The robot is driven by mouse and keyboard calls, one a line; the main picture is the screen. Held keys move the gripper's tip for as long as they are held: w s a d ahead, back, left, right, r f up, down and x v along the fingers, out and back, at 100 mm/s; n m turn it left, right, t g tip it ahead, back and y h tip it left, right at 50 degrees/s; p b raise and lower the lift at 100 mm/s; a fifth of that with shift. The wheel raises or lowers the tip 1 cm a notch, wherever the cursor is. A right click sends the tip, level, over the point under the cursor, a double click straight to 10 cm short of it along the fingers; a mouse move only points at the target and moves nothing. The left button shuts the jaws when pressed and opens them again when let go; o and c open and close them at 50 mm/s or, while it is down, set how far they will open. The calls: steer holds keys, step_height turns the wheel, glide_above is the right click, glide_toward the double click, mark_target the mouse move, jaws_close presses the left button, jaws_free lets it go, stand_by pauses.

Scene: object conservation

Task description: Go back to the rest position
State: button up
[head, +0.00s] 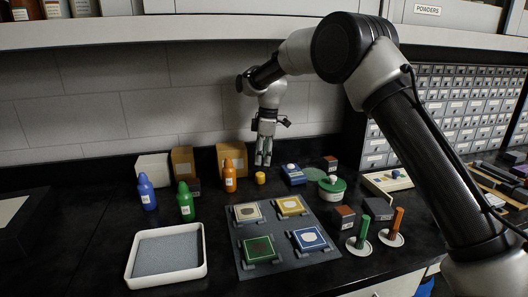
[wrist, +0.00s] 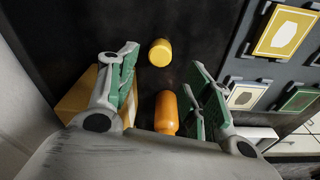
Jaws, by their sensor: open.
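My gripper (head: 263,160) hangs fingers down above the back of the black bench, between the orange bottle (head: 230,174) and the blue box (head: 293,174). In the wrist view my gripper (wrist: 160,95) has its two green-padded fingers spread wide with nothing held. A small yellow cylinder (head: 260,178) stands on the bench below the fingers; it also shows in the wrist view (wrist: 159,52), apart from them. The orange bottle also shows in the wrist view (wrist: 166,113), in the space between the fingers and below them.
A grey mat (head: 273,236) holds several framed cards. A white tray (head: 204,272) lies front left. A blue bottle (head: 147,192) and green bottle (head: 185,201) stand left, boxes (head: 182,160) behind. A green lidded pot (head: 331,188) stands right. A shelf (head: 180,31) overhangs the bench.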

steer(key=shift+m, duration=0.4)
steer(key=s+f+m, duration=0.1)
steer(key=d+f+m, duration=0.1)
steer(key=s+d+f+m, duration=0.1)
steer(key=shift+s+f+h, duration=0.25)
steer(key=shift+s+h, duration=0.05)
steer(key=shift+s+d+m+g, duration=0.4)
steer(key=shift+s+d+m, duration=0.4)
steer(key=shift+s+d, duration=0.3)
steer(key=s+d+r+m+t, duration=0.1)
steer(key=s+d+r+m, duration=0.3)
steer(key=s+d, duration=0.7)
steer(key=s+d+r+m+t, duration=0.2)
steer(key=s+d+r+m, duration=0.2)
steer(key=s+d+r, duration=0.3)
steer(key=s+d+r+m+t, duration=0.2)
steer(key=s+d+r+m, duration=0.3)
steer(key=s+d, duration=1.1)
steer(key=shift+s+d+r+h, duration=0.3)
steer(key=shift+s+d+h, duration=0.1)
steer(key=shift+s, duration=0.5)
stand_by(1.6)
